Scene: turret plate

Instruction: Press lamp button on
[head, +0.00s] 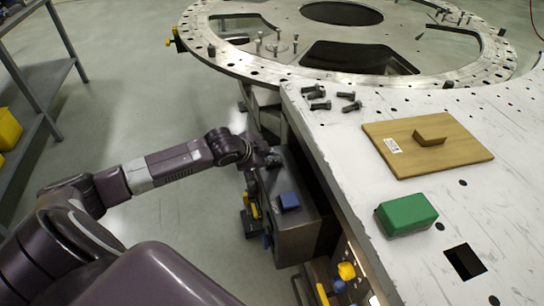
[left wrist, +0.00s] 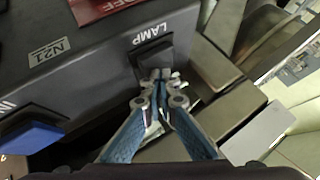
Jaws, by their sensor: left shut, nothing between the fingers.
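A dark grey control box (head: 292,232) is fixed beside the white table's left edge; its top also fills the left wrist view (left wrist: 90,80). There, a white LAMP label (left wrist: 152,38) sits by a dark button (left wrist: 145,58). My left gripper (left wrist: 161,75) is shut and empty, its fingertips right at that button and partly covering it. I cannot tell whether they touch it or whether it is pressed in. In the head view, my left gripper (head: 272,160) is at the box's far end, its fingers small and hard to make out. My right gripper is not in view.
A blue button (head: 289,201) stands on the box. The white table (head: 340,170) holds a wooden board (head: 460,150), a green block (head: 407,214) and several dark bolts (head: 320,105). A large metal ring plate (head: 260,68) lies behind. A grey shelf (head: 45,75) stands at left.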

